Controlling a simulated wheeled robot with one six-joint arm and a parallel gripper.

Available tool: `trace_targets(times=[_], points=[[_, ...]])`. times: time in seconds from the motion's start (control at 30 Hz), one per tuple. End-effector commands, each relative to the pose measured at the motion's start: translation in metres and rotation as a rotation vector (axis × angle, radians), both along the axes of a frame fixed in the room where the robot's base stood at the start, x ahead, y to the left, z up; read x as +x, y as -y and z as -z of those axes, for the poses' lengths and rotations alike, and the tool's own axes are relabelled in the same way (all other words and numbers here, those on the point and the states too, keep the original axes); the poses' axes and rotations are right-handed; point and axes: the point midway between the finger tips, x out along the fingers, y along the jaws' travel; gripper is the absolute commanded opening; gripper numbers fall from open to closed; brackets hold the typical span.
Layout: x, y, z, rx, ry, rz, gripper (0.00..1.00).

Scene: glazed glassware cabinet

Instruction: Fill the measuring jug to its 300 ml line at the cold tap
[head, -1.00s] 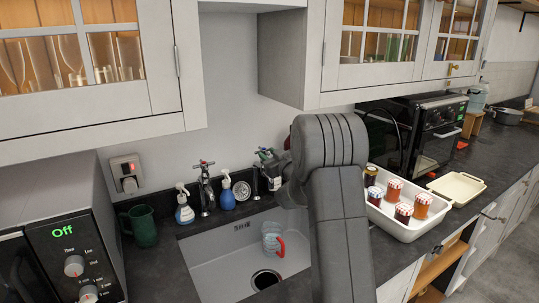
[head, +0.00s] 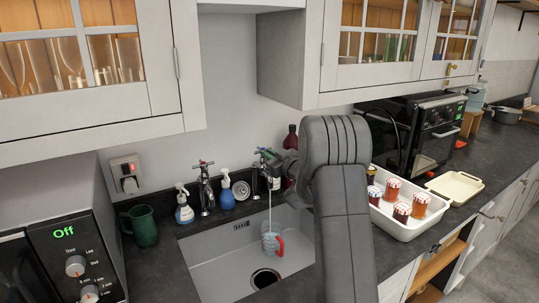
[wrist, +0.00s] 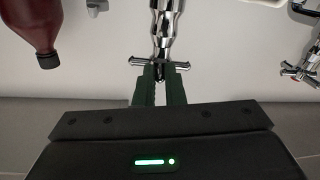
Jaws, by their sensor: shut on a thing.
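The measuring jug (head: 269,241), clear with a red handle, stands upright in the sink (head: 218,264) under the right-hand tap. A thin stream of water (head: 270,207) falls from that tap to the jug. The jug's marks and water level are too small to read. My gripper (head: 266,154) is at the top of the right-hand tap. In the wrist view its dark green fingers (wrist: 160,80) are shut on the chrome cross-shaped tap handle (wrist: 144,63). The left-hand tap (head: 205,180) stands apart; it also shows in the wrist view (wrist: 301,74).
A dark red bottle (head: 291,138) stands behind my arm, close to the gripper. Two blue soap bottles (head: 184,211) (head: 227,196) flank the left-hand tap. A green mug (head: 142,226) stands left of the sink. A white tray of jars (head: 408,230) is on the right. Wall cabinets overhang the counter.

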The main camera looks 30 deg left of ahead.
Motion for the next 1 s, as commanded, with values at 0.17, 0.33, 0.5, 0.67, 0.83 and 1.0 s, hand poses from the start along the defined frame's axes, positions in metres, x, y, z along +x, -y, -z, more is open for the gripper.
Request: trace_targets(times=[0.17, 0.33, 0.5, 0.67, 0.83, 1.0], points=[[0.0, -0.001, -0.004, 0.005, 0.004, -0.014, 0.0], [0.0, -0.001, -0.005, 0.006, 0.006, -0.013, 0.0], [0.0, -0.001, -0.004, 0.004, 0.004, -0.013, 0.31], [0.0, -0.001, -0.003, 0.003, 0.002, -0.012, 0.31], [-0.001, 0.005, -0.001, 0.002, 0.002, -0.011, 0.31], [-0.011, 0.03, 0.001, 0.002, 0.002, -0.01, 0.31]])
